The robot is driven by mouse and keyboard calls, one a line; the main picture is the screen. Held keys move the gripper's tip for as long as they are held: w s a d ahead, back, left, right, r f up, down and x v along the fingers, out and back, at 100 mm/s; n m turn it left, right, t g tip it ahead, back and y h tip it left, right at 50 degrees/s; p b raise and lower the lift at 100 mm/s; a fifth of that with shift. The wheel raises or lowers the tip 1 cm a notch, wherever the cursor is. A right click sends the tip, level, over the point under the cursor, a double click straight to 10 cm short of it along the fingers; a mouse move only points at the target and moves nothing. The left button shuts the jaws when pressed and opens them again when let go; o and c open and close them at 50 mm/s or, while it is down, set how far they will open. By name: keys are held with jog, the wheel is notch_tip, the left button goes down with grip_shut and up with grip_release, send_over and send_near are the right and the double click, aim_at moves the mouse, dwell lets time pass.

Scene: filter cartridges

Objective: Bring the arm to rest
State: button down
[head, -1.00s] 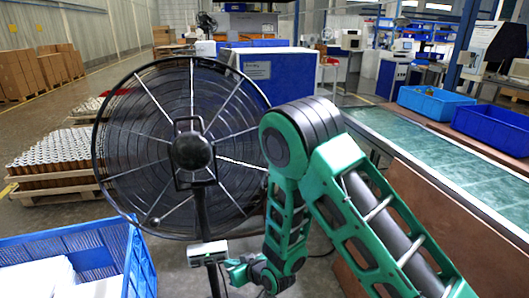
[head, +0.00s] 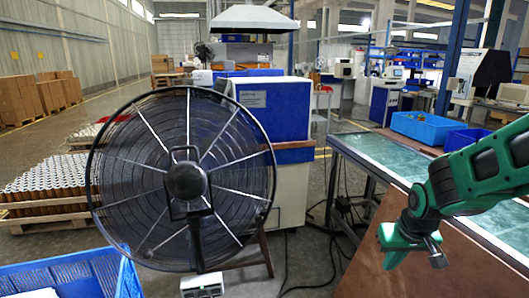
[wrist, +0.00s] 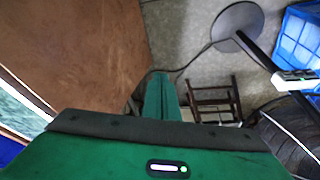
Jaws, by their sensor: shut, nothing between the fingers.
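My gripper (head: 393,258) is at the right in the head view, at the end of my green arm, in front of the brown panel below the green-topped bench. It points down and is shut and empty. In the wrist view its green fingers (wrist: 160,92) are together, with the brown panel to the left and the grey floor beyond. No filter cartridge is in the gripper.
A large black fan (head: 187,182) stands left of my gripper. A blue crate (head: 75,275) is at the lower left. The green-topped bench (head: 385,158) carries blue bins (head: 425,128). Floor between fan and bench is open, with cables (head: 305,285).

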jog(key=s+d+r+m+g, duration=0.1)
jog(key=s+d+r+m, duration=0.1)
jog(key=s, duration=0.6)
jog(key=s+d+r+m+g, duration=0.1)
jog(key=s+d+r, duration=0.1)
jog(key=s, duration=0.5)
jog(key=s+d+r+m+g, duration=0.1)
jog(key=s+d+r+m, duration=0.1)
jog(key=s, duration=0.6)
jog(key=shift+s+d+r+m+g+y, duration=0.3)
jog(key=shift+s+d+r+g, duration=0.15)
jog(key=shift+d, duration=0.5)
jog(key=shift+w, duration=0.1)
